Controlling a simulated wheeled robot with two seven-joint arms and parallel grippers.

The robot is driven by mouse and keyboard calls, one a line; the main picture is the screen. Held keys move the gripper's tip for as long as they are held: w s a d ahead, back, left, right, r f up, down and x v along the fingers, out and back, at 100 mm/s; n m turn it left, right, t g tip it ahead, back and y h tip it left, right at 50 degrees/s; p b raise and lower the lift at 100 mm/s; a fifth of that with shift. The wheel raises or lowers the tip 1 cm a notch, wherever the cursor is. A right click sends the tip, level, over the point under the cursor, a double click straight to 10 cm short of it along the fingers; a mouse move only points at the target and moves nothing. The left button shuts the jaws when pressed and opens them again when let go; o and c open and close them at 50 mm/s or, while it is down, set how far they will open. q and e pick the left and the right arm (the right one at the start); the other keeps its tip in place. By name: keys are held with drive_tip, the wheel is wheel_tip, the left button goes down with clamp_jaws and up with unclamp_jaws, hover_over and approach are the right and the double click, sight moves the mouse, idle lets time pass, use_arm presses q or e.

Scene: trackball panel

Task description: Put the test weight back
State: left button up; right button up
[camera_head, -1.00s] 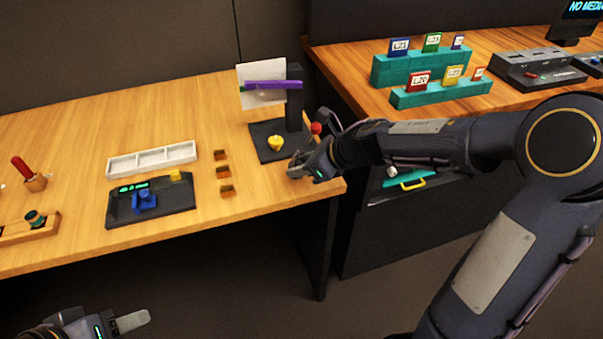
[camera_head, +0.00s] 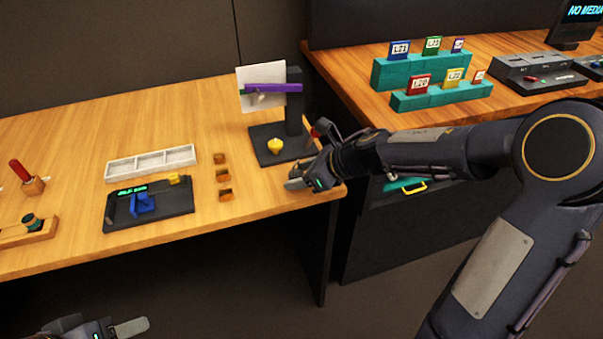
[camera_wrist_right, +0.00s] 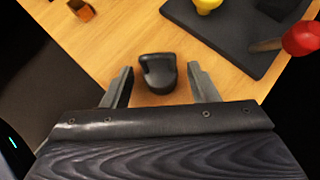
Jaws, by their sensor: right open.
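In the right wrist view, a small black rounded piece (camera_wrist_right: 158,72) stands on the wooden table between my right gripper's fingertips (camera_wrist_right: 162,84). It may be the test weight. The fingers are open on either side of it, with gaps. In the head view my right gripper (camera_head: 297,183) is low at the table's right front corner, and the black piece cannot be made out there. A yellow knob-shaped piece (camera_head: 276,145) sits on the stand's black base (camera_head: 264,158); it also shows in the wrist view (camera_wrist_right: 207,5). My left gripper (camera_head: 125,328) is at the bottom left, away from the table.
A red-ended rod (camera_wrist_right: 300,38) is close to my right gripper. The stand carries a purple bar (camera_head: 272,88). Small wooden blocks (camera_head: 223,176), a white tray (camera_head: 150,162) and a black panel (camera_head: 118,215) lie to the left. Bare table lies around the black piece.

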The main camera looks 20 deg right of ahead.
drive_tip(key=s+d+r+m+t+h+p, duration=0.1)
drive_tip(key=s+d+r+m+t+h, duration=0.25)
drive_tip(key=d+r+m, duration=0.7)
drive_tip(key=s+d+r+m+t+h+p, duration=0.25)
drive_tip(key=s+d+r+m+h, duration=0.3)
drive_tip(key=m, duration=1.05)
drive_tip(key=s+a+f+m+g+b, duration=0.1)
drive_tip(key=s+f+m+g, duration=0.15)
drive_tip(key=s+m, duration=0.35)
drive_tip(key=s+a+f+m+g, duration=0.2)
drive_tip(key=s+f+m, duration=0.2)
drive_tip(key=m, duration=0.4)
drive_tip(key=s+a+f+m+g+y, duration=0.3)
drive_tip(key=s+a+f+m+y, duration=0.1)
drive_tip(key=s+a, duration=0.4)
drive_tip(key=m+y, duration=0.1)
drive_tip(key=m, duration=0.1)
drive_tip(key=shift+s+a+m, duration=0.2)
drive_tip(key=shift+m, duration=0.15)
drive_tip(key=shift+r, duration=0.2)
wheel_tip(320, 180, up, 10)
drive_tip(key=p, duration=1)
